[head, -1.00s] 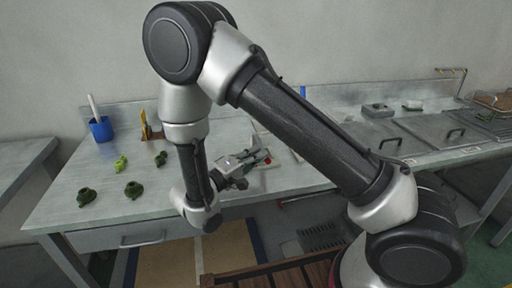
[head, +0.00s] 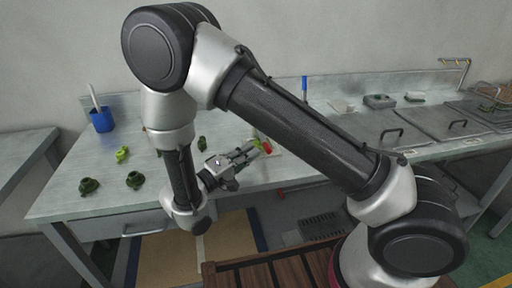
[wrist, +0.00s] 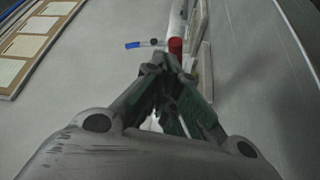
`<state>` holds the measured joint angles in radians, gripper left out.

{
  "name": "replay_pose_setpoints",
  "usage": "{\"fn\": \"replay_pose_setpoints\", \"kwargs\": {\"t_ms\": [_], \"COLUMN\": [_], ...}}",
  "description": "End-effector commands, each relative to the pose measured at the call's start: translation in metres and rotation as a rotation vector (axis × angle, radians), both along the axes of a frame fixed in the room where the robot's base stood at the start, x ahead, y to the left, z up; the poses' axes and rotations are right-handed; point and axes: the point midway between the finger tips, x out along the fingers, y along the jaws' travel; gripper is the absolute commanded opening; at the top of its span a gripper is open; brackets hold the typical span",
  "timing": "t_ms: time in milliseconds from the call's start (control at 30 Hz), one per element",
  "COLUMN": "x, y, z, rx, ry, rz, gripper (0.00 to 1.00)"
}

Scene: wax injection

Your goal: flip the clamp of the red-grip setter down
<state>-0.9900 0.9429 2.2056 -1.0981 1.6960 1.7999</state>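A blue-handled piece (wrist: 133,45) lies left of the red grip. Green parts (head: 134,180) and a blue cup (head: 101,121) stand on the left of the bench. Lidded metal bins (head: 378,131) are on the right. A framed panel (wrist: 28,45) shows at left in the wrist view.

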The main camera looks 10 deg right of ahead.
Motion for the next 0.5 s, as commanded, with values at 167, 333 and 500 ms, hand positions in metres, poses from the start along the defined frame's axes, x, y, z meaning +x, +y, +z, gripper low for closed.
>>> {"fn": "replay_pose_setpoints", "kwargs": {"t_ms": [167, 333, 500], "x": [-0.020, -0.033, -0.040], "y": [0.036, 0.060, 0.072], "z": [-0.005, -0.007, -0.009], "rx": [0.000, -0.002, -0.002], "ry": [-0.003, -0.004, -0.004], "rz": [0.005, 0.004, 0.002], "gripper": [0.00, 0.00, 0.00]}}
